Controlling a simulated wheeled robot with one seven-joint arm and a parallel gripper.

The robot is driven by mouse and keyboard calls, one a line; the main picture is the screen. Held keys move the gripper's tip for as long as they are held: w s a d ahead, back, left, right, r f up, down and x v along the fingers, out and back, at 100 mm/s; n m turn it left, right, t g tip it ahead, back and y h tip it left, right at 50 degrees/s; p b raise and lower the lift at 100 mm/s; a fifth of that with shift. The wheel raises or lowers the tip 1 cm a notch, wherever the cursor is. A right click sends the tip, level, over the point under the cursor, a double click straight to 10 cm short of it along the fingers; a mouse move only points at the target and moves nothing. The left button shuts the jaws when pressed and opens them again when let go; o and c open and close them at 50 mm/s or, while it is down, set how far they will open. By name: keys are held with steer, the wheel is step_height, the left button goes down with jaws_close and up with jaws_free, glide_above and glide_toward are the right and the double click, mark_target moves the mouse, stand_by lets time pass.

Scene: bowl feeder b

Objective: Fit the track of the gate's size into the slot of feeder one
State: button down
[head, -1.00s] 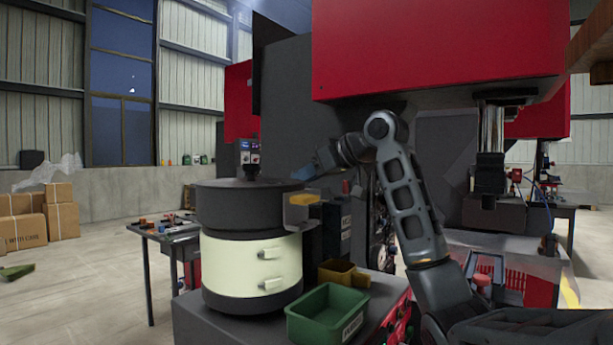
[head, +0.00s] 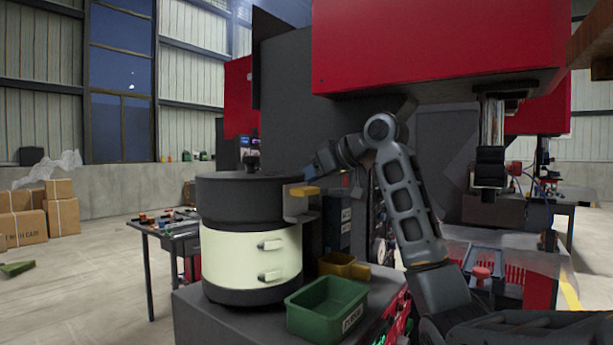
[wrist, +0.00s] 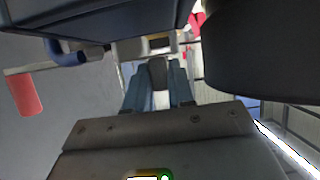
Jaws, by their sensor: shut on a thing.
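The feeder is a dark round bowl (head: 248,198) on a cream cylinder (head: 250,258). A grey bracket (head: 296,207) stands at the bowl's right side, with a yellow piece (head: 304,190) at its top. My gripper (head: 320,168) is just above and behind this bracket, small and partly hidden in the head view. In the wrist view my blue fingers (wrist: 158,84) are shut on a narrow grey piece (wrist: 158,72). The bowl's dark wall (wrist: 265,55) is close on the right there. I cannot tell the held piece's size, or whether it touches the bracket.
A green bin (head: 328,306) and a small yellow bin (head: 344,267) stand beside the feeder on a dark cabinet (head: 225,322). A red press housing (head: 440,45) hangs above right. A table with small parts (head: 170,232) is at left. Cartons (head: 35,215) stand farther back.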

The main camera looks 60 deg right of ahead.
steer(key=shift+f, duration=0.65)
steer(key=c, duration=0.9)
jaws_free()
steer(key=shift+b+v, duration=0.75)
steer(key=shift+v, duration=3.2)
steer(key=shift+f, duration=0.1)
